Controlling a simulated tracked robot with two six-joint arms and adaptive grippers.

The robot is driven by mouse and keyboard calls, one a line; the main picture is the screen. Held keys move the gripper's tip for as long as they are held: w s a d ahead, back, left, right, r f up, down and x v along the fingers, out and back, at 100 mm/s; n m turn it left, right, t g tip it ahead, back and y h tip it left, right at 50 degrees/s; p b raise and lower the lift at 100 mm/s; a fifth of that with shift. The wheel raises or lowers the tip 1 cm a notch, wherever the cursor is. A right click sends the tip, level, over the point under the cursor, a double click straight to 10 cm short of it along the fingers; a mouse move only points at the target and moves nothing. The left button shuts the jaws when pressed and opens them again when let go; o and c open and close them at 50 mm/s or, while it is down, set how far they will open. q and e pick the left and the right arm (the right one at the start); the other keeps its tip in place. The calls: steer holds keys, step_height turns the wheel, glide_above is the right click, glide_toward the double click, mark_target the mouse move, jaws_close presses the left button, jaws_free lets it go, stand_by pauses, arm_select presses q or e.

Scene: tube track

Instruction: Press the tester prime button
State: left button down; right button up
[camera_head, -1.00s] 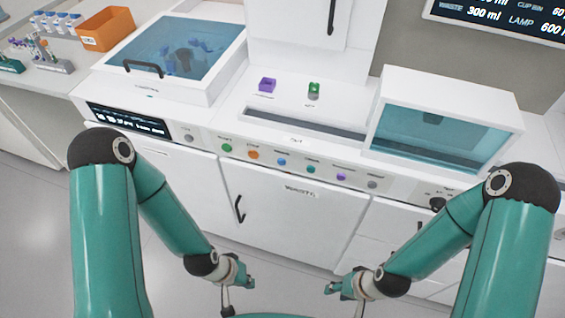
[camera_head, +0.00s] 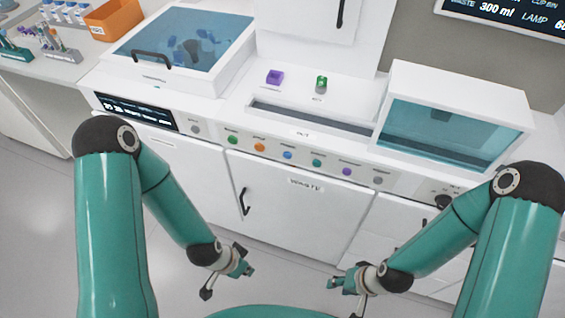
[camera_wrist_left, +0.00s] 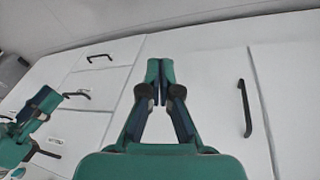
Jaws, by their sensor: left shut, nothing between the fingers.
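A row of coloured buttons runs along the white machine's front panel: green (camera_head: 233,139), orange (camera_head: 260,147), blue (camera_head: 288,155), teal (camera_head: 317,163), purple (camera_head: 346,171) and grey (camera_head: 377,180). Their labels are too small to read, so I cannot tell which is the prime button. My left gripper (camera_head: 248,270) is below and in front of this row, apart from it. In the left wrist view its fingers (camera_wrist_left: 160,75) are together and empty, before white cabinet fronts. My right gripper (camera_head: 335,283) is low at centre right; its jaw state is unclear.
A grey button (camera_head: 195,129) sits beside the dark display (camera_head: 136,111) at left. A black knob (camera_head: 443,201) is at right. Purple (camera_head: 275,77) and green (camera_head: 321,83) pieces stand on the deck. A door handle (camera_head: 244,201) protrudes below the buttons.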

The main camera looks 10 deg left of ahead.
arm_select(q)
steer(key=w+a+r+m+t+y+b, duration=0.25)
steer(key=w+r+m+t+b, duration=0.6)
steer(key=w+m+b, duration=0.55)
steer(key=s+d+r+t+h+b, duration=0.2)
steer(key=r+b, duration=0.4)
steer(key=b, duration=0.3)
steer(key=s+d+r+m+t+h+b, duration=0.1)
steer(key=s+d+r+t+h+b, duration=0.1)
steer(key=r+t+b, duration=0.3)
steer(key=d+b, duration=0.1)
steer(key=b, duration=0.3)
steer(key=shift+s+d+r, duration=0.15)
steer(key=shift+s+r, duration=0.2)
steer(key=shift+s, duration=0.05)
